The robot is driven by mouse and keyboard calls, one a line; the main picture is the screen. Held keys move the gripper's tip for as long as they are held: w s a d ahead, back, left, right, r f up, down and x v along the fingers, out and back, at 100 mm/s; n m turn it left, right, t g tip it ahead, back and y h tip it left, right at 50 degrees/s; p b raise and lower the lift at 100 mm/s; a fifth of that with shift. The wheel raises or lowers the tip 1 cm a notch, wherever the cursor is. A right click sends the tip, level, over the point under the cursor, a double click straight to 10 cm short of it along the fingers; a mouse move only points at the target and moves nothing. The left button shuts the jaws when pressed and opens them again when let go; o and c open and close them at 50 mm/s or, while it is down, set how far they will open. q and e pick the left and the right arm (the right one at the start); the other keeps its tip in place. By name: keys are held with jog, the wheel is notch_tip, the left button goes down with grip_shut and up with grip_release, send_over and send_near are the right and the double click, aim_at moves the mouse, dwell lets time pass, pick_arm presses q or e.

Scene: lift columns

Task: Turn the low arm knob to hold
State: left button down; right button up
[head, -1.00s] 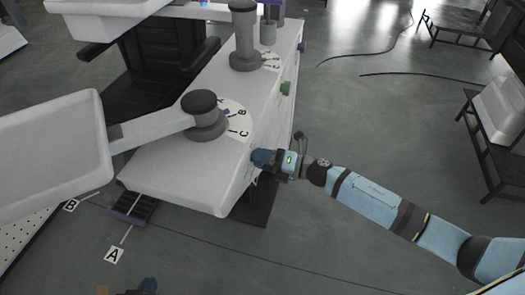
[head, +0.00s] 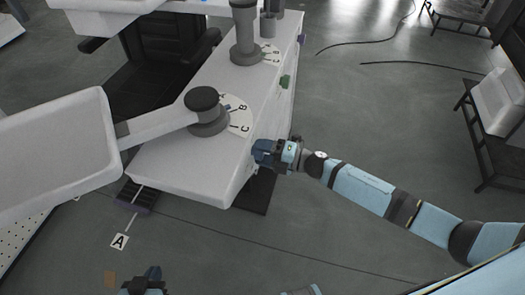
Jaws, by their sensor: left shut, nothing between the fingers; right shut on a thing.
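My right gripper (head: 259,152) reaches in from the right and is shut against the near right side of the white column housing (head: 190,165). What it grips is hidden by the fingers; its place fits the low arm knob, in line with the green knob (head: 284,82) and purple knob (head: 302,39) further back. The low arm (head: 160,129) is white and pivots on a dark grey post (head: 205,108) over a white dial (head: 240,116) with letters; B and C are readable. My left gripper (head: 145,283) is low at the bottom edge, shut and empty, away from the housing.
A second grey post (head: 244,35) with a lettered dial stands further back on the housing. A floor label A (head: 120,241) lies front left. Dark benches (head: 480,140) stand at the right, and cables (head: 420,64) lie on the open floor between.

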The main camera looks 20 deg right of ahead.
jog(key=o, duration=0.9)
jog(key=v, duration=1.3)
jog(key=shift+s+d, duration=0.3)
